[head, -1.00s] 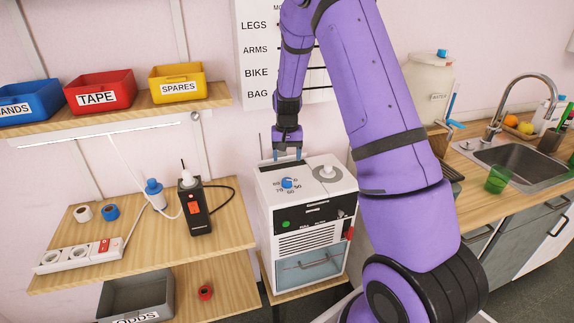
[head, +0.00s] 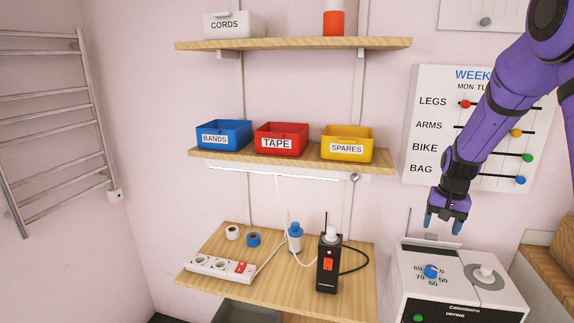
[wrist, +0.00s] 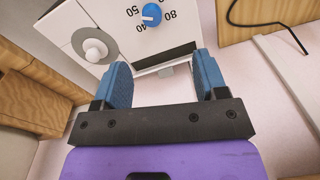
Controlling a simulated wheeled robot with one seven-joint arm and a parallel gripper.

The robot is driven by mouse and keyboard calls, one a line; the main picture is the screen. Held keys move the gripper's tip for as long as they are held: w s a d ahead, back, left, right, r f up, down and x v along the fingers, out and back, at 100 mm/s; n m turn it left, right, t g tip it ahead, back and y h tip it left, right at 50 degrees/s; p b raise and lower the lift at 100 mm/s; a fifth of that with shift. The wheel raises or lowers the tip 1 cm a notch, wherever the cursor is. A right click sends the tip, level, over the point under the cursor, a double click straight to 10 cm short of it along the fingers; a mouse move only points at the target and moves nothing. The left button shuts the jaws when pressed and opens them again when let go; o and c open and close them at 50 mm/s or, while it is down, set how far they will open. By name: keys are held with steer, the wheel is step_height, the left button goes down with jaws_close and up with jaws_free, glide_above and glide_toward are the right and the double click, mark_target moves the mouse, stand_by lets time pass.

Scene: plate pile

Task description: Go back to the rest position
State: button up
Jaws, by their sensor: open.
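My gripper (head: 443,222) hangs from my purple arm at the right in the head view, above the back of a white machine. It is open and empty, with two blue fingers apart. In the wrist view the fingers of my gripper (wrist: 163,82) frame part of the machine's top and bare pink wall. The white machine (head: 470,287) has a blue dial with numbers and a grey knob on top. Its dial (wrist: 151,14) also shows in the wrist view. My fingers appear apart from the machine.
A wooden shelf (head: 200,154) holds blue, red and yellow bins left of my arm. A lower shelf (head: 270,297) carries a power strip, tape rolls and a black device. A weekly chart (head: 430,75) hangs behind my arm. A towel rail (head: 45,110) is at far left.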

steer(key=s+a+r+n+t, duration=0.1)
steer(key=s+a+r, duration=0.3)
steer(key=s+r, duration=0.4)
steer(key=s+a+r+n+t, duration=0.1)
steer(key=s+a+r+n, duration=0.1)
steer(key=s+a+r, duration=0.5)
steer(key=s+a+r+n+t, duration=0.1)
steer(key=s+r, duration=0.2)
steer(key=s, duration=0.5)
steer(key=s+r+n+t, duration=0.1)
steer(key=s+r, duration=0.2)
steer(key=s, duration=0.6)
steer(key=shift+s+a+r+n+t, duration=0.25)
steer(key=shift+a+n+t, duration=0.05)
steer(key=shift+a, duration=0.1)
steer(key=shift+c, duration=0.2)
